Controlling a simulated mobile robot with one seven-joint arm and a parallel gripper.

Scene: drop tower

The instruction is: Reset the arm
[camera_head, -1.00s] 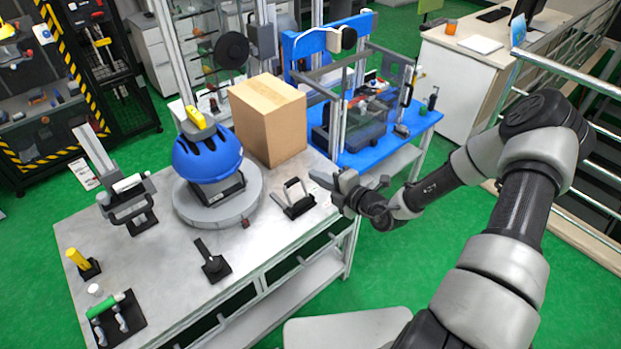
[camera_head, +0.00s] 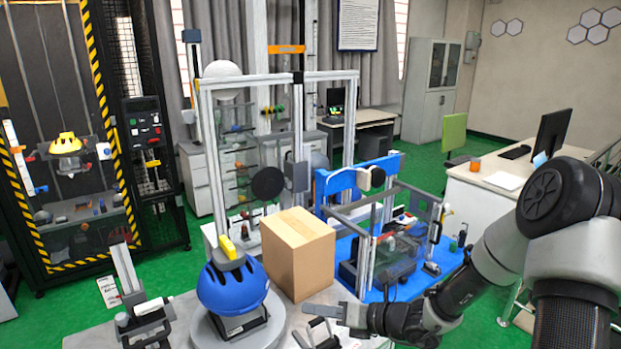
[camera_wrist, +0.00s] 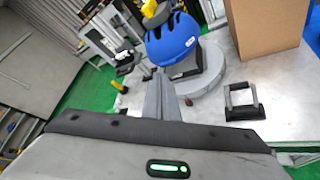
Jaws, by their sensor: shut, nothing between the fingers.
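My gripper (camera_head: 331,314) is shut and empty. In the head view it points left over the right end of the metal workbench, in front of the cardboard box (camera_head: 299,256). In the wrist view my shut fingers (camera_wrist: 162,97) point toward the blue helmet (camera_wrist: 173,40) and stay apart from it. The helmet also shows in the head view (camera_head: 231,287), seated on a round grey turntable (camera_head: 203,330) with a yellow piece on top. My arm reaches in from the right with its elbow bent.
A small black stand with a handle (camera_wrist: 243,101) sits on the bench near my gripper. A white desk (camera_head: 483,205) is at right. A cage with yellow-black stripes (camera_head: 97,90) is at left.

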